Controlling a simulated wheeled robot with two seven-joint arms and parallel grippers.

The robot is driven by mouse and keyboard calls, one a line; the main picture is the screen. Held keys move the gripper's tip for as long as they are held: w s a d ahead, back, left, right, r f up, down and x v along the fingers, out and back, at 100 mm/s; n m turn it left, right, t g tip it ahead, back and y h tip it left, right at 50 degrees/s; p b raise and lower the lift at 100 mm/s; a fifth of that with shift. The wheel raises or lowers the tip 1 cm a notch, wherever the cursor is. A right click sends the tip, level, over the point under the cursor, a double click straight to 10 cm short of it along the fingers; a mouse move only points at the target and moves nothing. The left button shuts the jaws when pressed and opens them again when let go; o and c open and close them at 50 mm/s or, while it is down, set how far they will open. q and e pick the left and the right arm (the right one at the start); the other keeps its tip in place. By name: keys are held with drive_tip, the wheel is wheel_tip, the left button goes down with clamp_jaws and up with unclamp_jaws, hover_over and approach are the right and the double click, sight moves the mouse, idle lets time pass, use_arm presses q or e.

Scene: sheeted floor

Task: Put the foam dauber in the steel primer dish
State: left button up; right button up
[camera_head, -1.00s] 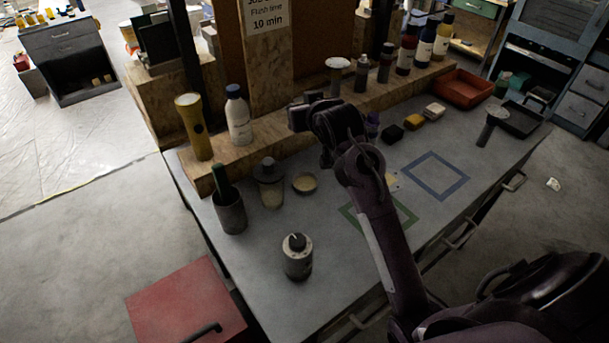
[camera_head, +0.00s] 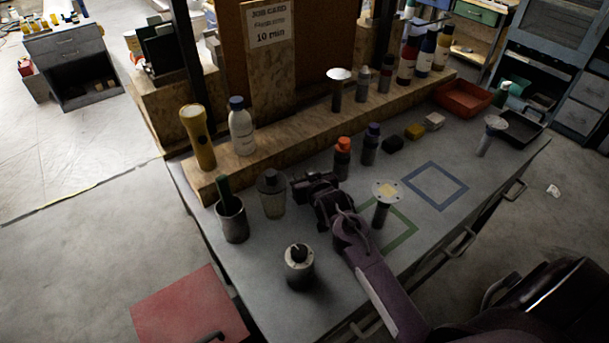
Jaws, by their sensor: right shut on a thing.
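My right gripper (camera_head: 308,186) is shut, low over the bench just right of a grey-capped jar (camera_head: 272,195). It is shut on what seems to be the foam dauber; the gripper's own body hides nearly all of it. The steel primer dish, a small shallow round dish with tan contents, is hidden now behind this gripper; the earlier frame shows it beside the jar. I cannot tell whether the held thing touches the dish. My left gripper is not in view.
A steel cup with a green-handled tool (camera_head: 232,220) and a black-knobbed canister (camera_head: 299,266) stand nearby. An orange-capped bottle (camera_head: 342,160) and a round-topped post (camera_head: 387,192) stand to the right. A wooden ledge (camera_head: 290,140) runs behind. The blue-outlined square (camera_head: 434,186) is empty.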

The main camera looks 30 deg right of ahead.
drive_tip(key=shift+f, duration=0.15)
drive_tip(key=o, duration=1)
drive_tip(key=shift+o, duration=0.2)
drive_tip(key=shift+s+r, duration=0.2)
drive_tip(key=shift+s, duration=0.2)
drive_tip(key=b+v, duration=0.1)
drive_tip(key=v, duration=1)
drive_tip(key=shift+a, duration=0.1)
